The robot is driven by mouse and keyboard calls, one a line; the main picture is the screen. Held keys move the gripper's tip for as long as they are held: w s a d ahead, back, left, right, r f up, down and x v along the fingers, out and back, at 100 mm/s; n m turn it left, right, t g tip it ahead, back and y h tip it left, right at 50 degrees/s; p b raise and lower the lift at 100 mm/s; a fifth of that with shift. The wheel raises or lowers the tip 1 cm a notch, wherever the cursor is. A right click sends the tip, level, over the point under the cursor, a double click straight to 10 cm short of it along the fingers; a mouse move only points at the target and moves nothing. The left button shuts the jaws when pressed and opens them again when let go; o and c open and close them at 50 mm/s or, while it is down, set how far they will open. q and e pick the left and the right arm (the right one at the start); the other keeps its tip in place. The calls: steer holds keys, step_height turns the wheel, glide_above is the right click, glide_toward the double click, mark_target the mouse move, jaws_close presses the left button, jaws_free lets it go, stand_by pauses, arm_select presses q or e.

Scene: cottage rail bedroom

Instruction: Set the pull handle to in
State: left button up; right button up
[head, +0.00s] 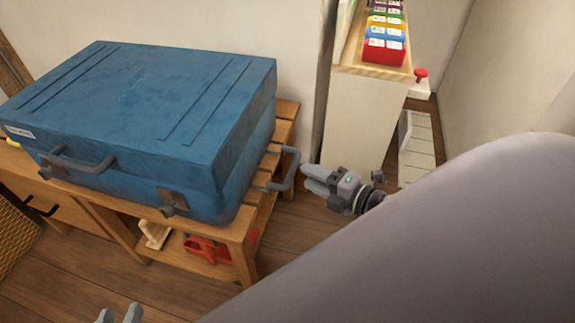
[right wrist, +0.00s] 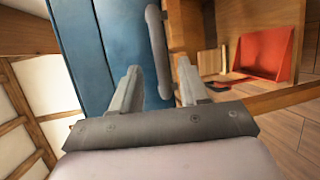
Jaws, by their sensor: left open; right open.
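A blue suitcase (head: 140,115) lies flat on a wooden bench. A grey pull handle (head: 287,170) stands out from its right end on two arms. In the right wrist view the handle's bar (right wrist: 157,42) runs beside the blue case, and its near end lies between my right fingers in the picture. My right gripper (head: 306,177) is open just right of the handle, its fingers pointing at it. I cannot tell whether they touch. My left gripper (head: 118,314) is open at the bottom edge, in front of the bench, with only its fingertips showing.
Another grey handle (head: 78,162) and latches are on the suitcase's front. The wooden bench (head: 238,232) has a lower shelf with a red item (head: 207,248). A shelf unit (head: 355,115) with coloured boxes stands behind my right gripper. Open floor lies in front.

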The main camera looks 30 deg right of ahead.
mark_target(293, 167)
steer(key=shift+b+x, duration=0.35)
steer(key=shift+x, duration=2.8)
jaws_close()
